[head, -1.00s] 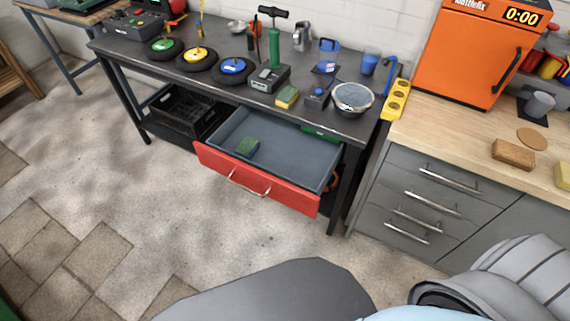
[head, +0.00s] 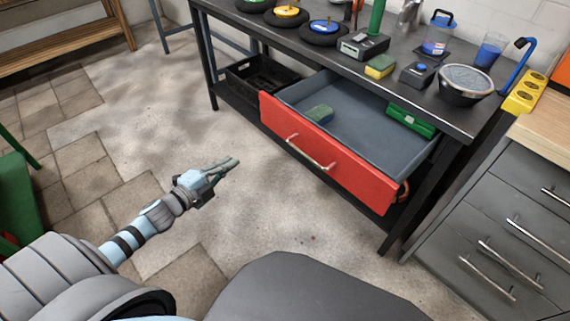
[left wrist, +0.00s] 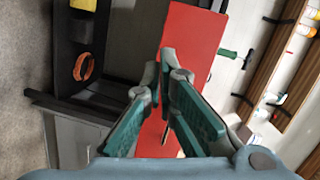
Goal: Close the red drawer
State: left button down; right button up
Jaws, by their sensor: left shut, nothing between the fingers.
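The red drawer (head: 330,154) under the dark workbench is pulled out, with its grey inside showing. Its front has a silver bar handle (head: 310,153). My right gripper is not in view.
The workbench top (head: 395,83) holds wheels, a sponge, a metal bowl (head: 466,84) and tools. A black crate (head: 262,79) sits on the low shelf left of the drawer. Grey drawers (head: 500,230) stand at right. The floor before the red drawer is clear.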

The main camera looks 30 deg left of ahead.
pick_arm(q)
jog(key=w+d+r+m+h+b, duration=0.1)
jog(key=d+r+m+h, duration=0.3)
jog(key=d+r+m, duration=0.1)
send_near(290, 127)
jog(key=shift+t, duration=0.3)
jog(key=x, duration=0.6)
jog(key=shift+d+f, duration=0.2)
jog(key=shift+f, duration=0.1)
jog(key=shift+w+d, duration=0.15)
jog(key=shift+w, duration=0.2)
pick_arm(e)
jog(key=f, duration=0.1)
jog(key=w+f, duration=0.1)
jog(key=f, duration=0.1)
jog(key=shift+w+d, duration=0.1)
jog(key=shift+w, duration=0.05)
pick_arm(q)
jog(key=shift+w, duration=0.1)
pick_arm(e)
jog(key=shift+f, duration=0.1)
